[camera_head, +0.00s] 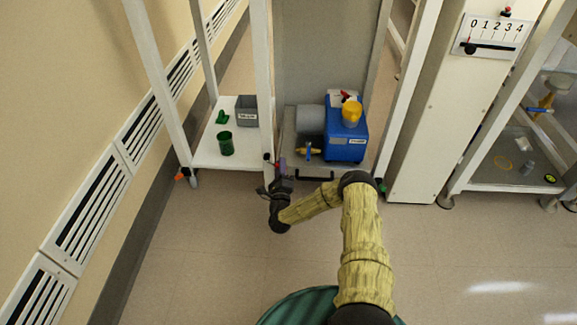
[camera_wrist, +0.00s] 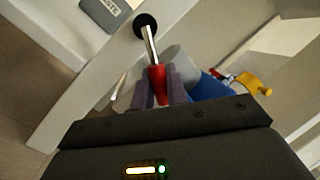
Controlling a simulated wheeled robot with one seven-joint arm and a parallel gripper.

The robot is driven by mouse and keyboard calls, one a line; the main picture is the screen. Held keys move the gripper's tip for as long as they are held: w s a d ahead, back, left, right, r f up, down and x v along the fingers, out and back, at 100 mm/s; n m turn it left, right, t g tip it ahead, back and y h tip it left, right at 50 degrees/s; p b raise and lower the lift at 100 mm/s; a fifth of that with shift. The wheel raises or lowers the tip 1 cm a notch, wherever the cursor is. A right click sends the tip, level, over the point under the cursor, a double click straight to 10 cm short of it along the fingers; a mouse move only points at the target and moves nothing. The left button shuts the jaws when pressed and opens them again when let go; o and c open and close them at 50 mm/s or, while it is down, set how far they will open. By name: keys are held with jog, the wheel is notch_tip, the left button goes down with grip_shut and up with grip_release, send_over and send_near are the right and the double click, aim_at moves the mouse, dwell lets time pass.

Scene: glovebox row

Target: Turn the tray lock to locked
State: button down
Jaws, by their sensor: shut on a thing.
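The tray lock shows in the wrist view as a lever with a round black hub, a bare metal rod and a red grip (camera_wrist: 159,76). The fingers of my gripper (camera_wrist: 160,92) are closed around the red grip, one on each side. In the head view my gripper (camera_head: 274,184) is at the foot of a white post, at the front left corner of the grey tray (camera_head: 300,171). The small lock lever (camera_head: 277,167) shows there just above the gripper. Its lock markings cannot be read in either view.
A blue device (camera_head: 345,148) with a yellow top sits on the tray. A green cup (camera_head: 225,143) and a grey bin (camera_head: 246,111) stand on the white shelf at left. A 0-to-4 scale panel (camera_head: 492,32) is at upper right. The floor in front is clear.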

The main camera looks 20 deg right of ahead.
jog(key=shift+s+f+m, duration=0.2)
jog(key=shift+f+m, duration=0.1)
jog(key=c, duration=1.6)
grip_release()
jog(key=shift+o, duration=1)
jog(key=shift+w+r, duration=0.1)
jog(key=shift+r, duration=0.05)
jog(key=shift+a, duration=0.15)
